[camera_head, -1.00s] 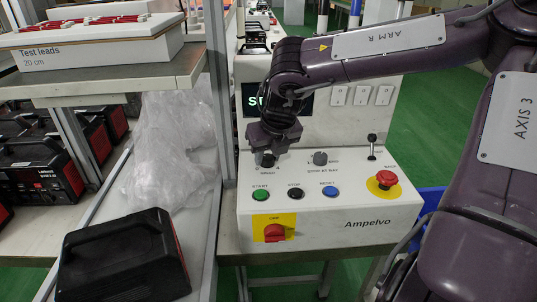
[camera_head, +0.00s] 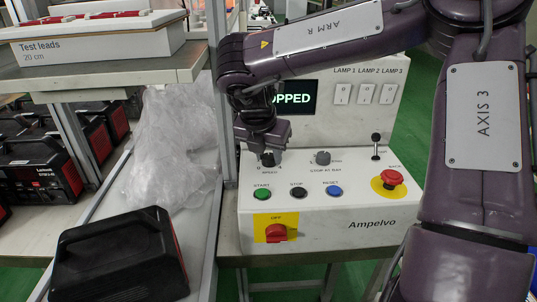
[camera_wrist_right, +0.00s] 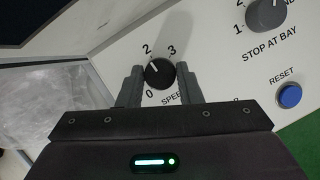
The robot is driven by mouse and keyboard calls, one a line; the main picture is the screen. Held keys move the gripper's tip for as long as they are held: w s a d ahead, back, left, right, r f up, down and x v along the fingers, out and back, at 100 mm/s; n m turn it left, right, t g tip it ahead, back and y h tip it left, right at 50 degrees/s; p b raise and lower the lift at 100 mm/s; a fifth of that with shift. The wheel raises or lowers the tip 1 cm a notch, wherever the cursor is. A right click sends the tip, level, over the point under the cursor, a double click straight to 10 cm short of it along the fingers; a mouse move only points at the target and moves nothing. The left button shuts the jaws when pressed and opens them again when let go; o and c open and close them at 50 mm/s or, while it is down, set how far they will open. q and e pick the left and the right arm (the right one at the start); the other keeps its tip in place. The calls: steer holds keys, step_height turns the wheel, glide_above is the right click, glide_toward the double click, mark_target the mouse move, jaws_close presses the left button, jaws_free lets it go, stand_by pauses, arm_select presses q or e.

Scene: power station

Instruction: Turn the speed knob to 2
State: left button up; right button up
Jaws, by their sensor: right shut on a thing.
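The speed knob (camera_head: 267,159) is a small black knob at the upper left of the white Ampelvo console. My right gripper (camera_head: 266,153) comes down over it from above. In the right wrist view, the knob (camera_wrist_right: 159,73) sits between the two grey fingers of my right gripper (camera_wrist_right: 160,82), which is shut on it. A pale pointer mark on the knob points up and left, roughly at the printed 2. The 0 and 3 also show; the 1 is hidden, seemingly by the left finger. My left gripper is not in view.
Close by are the stop-at-bay knob (camera_head: 322,157), green start (camera_head: 262,195), black stop (camera_head: 298,192) and blue reset (camera_head: 334,191) buttons, a red mushroom button (camera_head: 392,177) and a small lever (camera_head: 376,145). The screen (camera_head: 297,97) shows "OPPED", partly covered by my arm.

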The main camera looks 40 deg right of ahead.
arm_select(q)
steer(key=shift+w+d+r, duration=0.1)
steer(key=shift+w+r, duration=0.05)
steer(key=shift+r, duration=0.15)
arm_select(e)
steer(key=shift+m, duration=0.4)
steer(key=o, duration=1)
steer(key=shift+c, duration=0.2)
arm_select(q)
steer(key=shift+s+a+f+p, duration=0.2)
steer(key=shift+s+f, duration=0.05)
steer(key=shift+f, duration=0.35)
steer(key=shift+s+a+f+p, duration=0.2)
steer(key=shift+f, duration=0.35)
arm_select(e)
steer(key=v, duration=0.8)
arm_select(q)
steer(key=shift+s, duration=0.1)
arm_select(e)
steer(key=shift+w+f, duration=0.1)
steer(key=shift+f, duration=0.05)
